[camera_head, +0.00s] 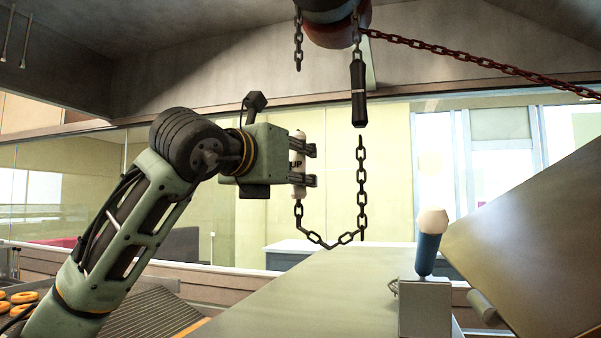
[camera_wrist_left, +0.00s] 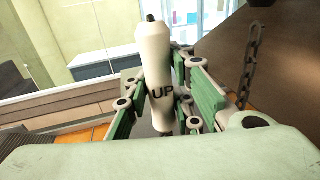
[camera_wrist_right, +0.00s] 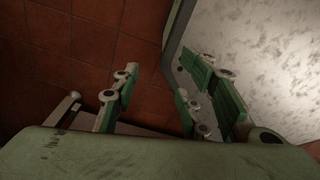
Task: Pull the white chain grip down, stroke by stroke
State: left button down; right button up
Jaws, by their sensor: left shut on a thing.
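The white chain grip (camera_head: 296,179), marked UP, stands nearly upright between the fingers of my left gripper (camera_head: 308,165), which is shut on it. In the left wrist view the white grip (camera_wrist_left: 158,70) sits between the green finger pads, its top end free. A dark chain (camera_head: 361,190) runs from the grip's lower end in a slack loop and up on the right. A black grip (camera_head: 358,92) hangs below the round hoist housing (camera_head: 338,28). My right gripper (camera_wrist_right: 163,85) shows only in its own wrist view, open and empty.
A blue handle with a pale knob (camera_head: 430,245) stands on a grey box at right. A large tilted panel (camera_head: 530,230) fills the right. Doughnuts (camera_head: 22,297) lie at lower left.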

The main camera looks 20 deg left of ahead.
pick_arm(q)
notch_tip(320, 180, up, 13)
jog(key=p, duration=0.8)
jog(key=shift+f+p, duration=0.2)
jog(key=shift+p, duration=0.2)
jog(key=shift+f, duration=0.1)
